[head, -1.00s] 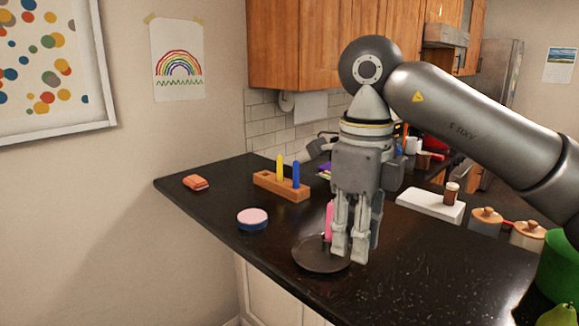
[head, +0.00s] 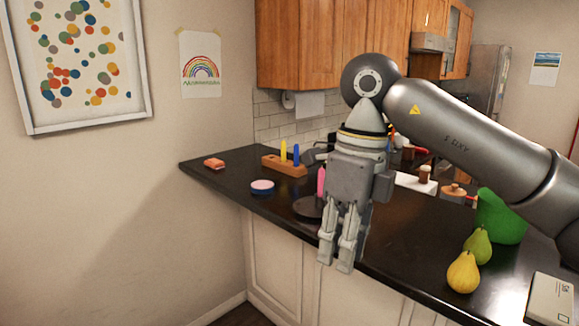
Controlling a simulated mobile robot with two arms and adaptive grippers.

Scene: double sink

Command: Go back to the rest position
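My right gripper (head: 336,262) hangs fingers-down in front of the counter's front edge, near the picture's middle. Its two fingers stand apart with a narrow gap, and nothing shows between them. My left gripper is not in view. A pink stick (head: 321,181) stands upright at a round dark plate (head: 305,207) on the counter, behind and left of my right gripper. The gripper hides part of the plate, and it is apart from the stick.
The dark counter (head: 225,182) bears a wooden block (head: 270,167) with yellow and blue sticks, a pink-topped round tin (head: 262,187) and an orange item (head: 214,164). At right are pears (head: 463,272), a green container (head: 498,215) and a white box (head: 550,298).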

